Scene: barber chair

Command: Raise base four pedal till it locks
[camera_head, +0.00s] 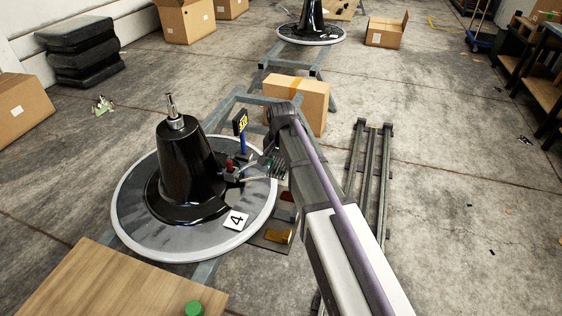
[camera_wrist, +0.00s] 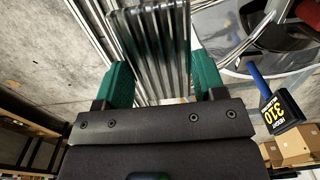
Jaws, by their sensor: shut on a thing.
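Base four is a round grey disc (camera_head: 150,225) with a pale rim, a "4" tag (camera_head: 235,220) and a glossy black cone (camera_head: 187,165) on top. A chrome lever reaches from the cone's right side to a ribbed metal pedal (camera_wrist: 150,40), seen close in the wrist view. My gripper (camera_wrist: 160,80) has its green fingers on either side of the pedal and is shut on it. In the head view, my gripper (camera_head: 278,163) is at the base's right edge, small and partly covering the pedal. Whether the pedal is locked cannot be told.
A cardboard box (camera_head: 297,103) is behind my arm. Metal rails (camera_head: 370,165) lie to the right. A wooden board (camera_head: 110,285) is in front.

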